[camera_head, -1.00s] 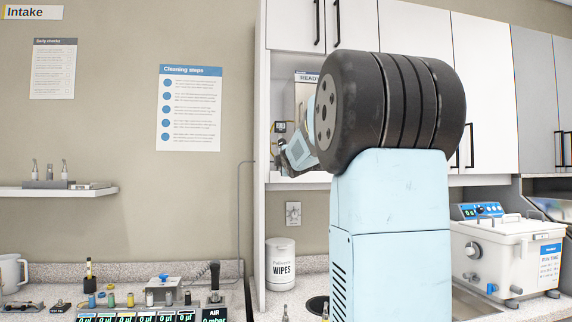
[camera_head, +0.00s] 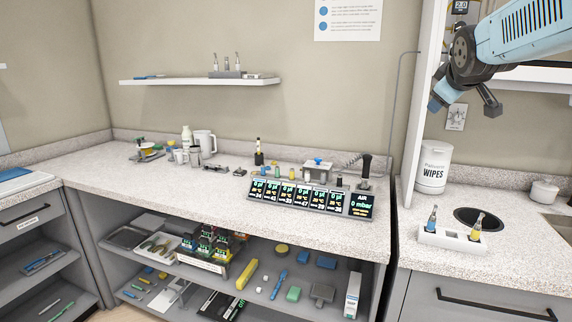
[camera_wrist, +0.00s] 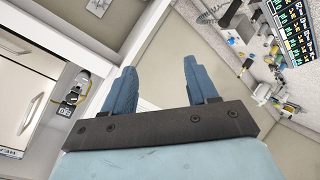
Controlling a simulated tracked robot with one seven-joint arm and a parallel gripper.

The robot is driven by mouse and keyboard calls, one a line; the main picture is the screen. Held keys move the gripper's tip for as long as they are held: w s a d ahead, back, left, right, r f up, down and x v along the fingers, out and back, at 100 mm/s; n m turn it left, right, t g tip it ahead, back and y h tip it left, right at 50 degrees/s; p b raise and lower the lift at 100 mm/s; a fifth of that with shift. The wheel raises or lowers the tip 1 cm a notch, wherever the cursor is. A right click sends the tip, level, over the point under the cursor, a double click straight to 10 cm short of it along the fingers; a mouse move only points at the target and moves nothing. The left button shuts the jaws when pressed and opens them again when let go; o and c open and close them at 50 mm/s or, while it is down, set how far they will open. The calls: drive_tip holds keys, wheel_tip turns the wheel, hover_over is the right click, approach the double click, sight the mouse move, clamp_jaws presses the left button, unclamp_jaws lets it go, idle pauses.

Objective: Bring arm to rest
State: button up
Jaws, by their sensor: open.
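My arm (camera_head: 530,42) reaches in from the upper right of the head view, its light-blue link slanting down to a dark wrist joint. My gripper (camera_head: 462,108) hangs at its end, in front of the wall and the white cabinet's side edge, above the wipes tub. In the wrist view my gripper (camera_wrist: 160,85) shows two blue fingers standing well apart on a dark bar. Nothing is between them but the wall behind. It is empty and touches nothing that I can see.
A white tub of wipes (camera_head: 432,167) stands below the gripper. A white holder (camera_head: 452,238) with two handpieces sits by a round dark hole (camera_head: 478,217) in the right counter. The left counter carries a row of displays (camera_head: 312,198). A wall shelf (camera_head: 200,81) hangs above it.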

drive_tip(key=s+a+f+m+g+y, duration=0.1)
drive_tip(key=s+a+f+m+g, duration=0.1)
drive_tip(key=s+a+f, duration=0.2)
drive_tip(key=s+a+f+m+g+y, duration=0.1)
drive_tip(key=s+a+f+m+g, duration=0.1)
drive_tip(key=s+a+f, duration=0.3)
drive_tip(key=s+a+f+m+g+y, duration=0.1)
drive_tip(key=s+a+f+m+g, duration=0.1)
drive_tip(key=s+a+f, duration=0.3)
drive_tip(key=s+f, duration=0.4)
drive_tip(key=s, duration=0.6)
drive_tip(key=shift+s+m+g, duration=0.2)
drive_tip(key=shift+m+g, duration=0.1)
